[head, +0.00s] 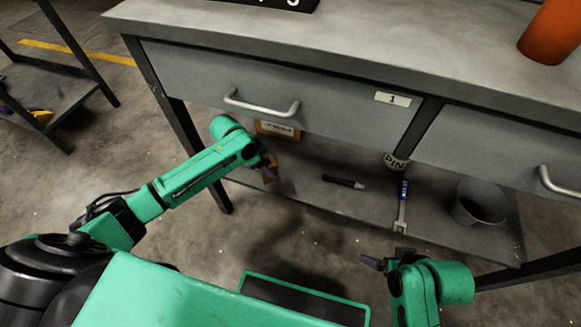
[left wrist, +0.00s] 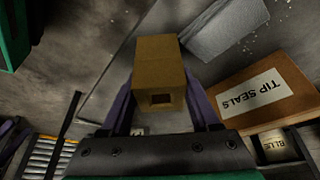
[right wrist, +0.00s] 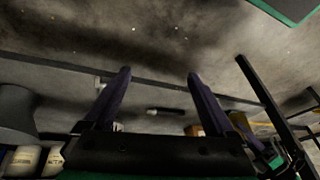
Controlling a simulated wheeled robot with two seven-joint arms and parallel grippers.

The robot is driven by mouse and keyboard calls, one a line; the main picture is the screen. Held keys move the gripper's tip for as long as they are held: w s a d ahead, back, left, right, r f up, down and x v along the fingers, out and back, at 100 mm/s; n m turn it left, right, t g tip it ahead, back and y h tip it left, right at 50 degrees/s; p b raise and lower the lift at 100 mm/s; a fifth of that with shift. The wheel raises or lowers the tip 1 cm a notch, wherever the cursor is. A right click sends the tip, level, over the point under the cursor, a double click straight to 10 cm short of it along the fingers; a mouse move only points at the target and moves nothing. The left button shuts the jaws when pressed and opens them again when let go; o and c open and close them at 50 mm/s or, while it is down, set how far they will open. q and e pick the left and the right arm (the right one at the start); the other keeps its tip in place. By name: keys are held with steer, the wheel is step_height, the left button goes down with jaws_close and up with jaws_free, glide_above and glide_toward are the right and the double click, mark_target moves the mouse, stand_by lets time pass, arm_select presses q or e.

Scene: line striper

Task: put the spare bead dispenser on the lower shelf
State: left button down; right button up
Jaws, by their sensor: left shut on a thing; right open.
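My left gripper (head: 266,166) is shut on a tan, box-shaped thing with a small dark square opening, which I take for the bead dispenser (left wrist: 158,72). In the head view only a sliver of it shows beside the gripper, at the left front of the lower shelf (head: 365,205). I cannot tell whether it touches the shelf. My right gripper (head: 378,261) is open and empty in front of the bench; its spread purple fingers show in the right wrist view (right wrist: 158,85).
Drawers (head: 270,90) overhang the shelf. Its front middle is clear.

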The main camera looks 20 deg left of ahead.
arm_select(q)
steer(key=w+d+b, duration=0.1)
steer(key=w+d, duration=0.1)
steer(key=d, duration=0.1)
steer(key=w+d+b, duration=0.1)
steer(key=w+d, duration=0.2)
step_height(320, 180, down, 3)
steer(key=shift+w+f+b, duration=0.1)
steer(key=shift+w+b, duration=0.05)
steer(key=shift+b, duration=1)
steer(key=shift+f, duration=0.15)
steer(key=shift+c, duration=0.6)
jaws_free()
arm_select(e)
steer(key=w+a+f+t+y, duration=0.3)
steer(key=a+f+t+y, duration=0.1)
steer(key=a, duration=0.5)
steer(key=shift+a+f+t, duration=0.3)
steer(key=shift+f+t, duration=0.3)
steer(key=shift+t, duration=0.4)
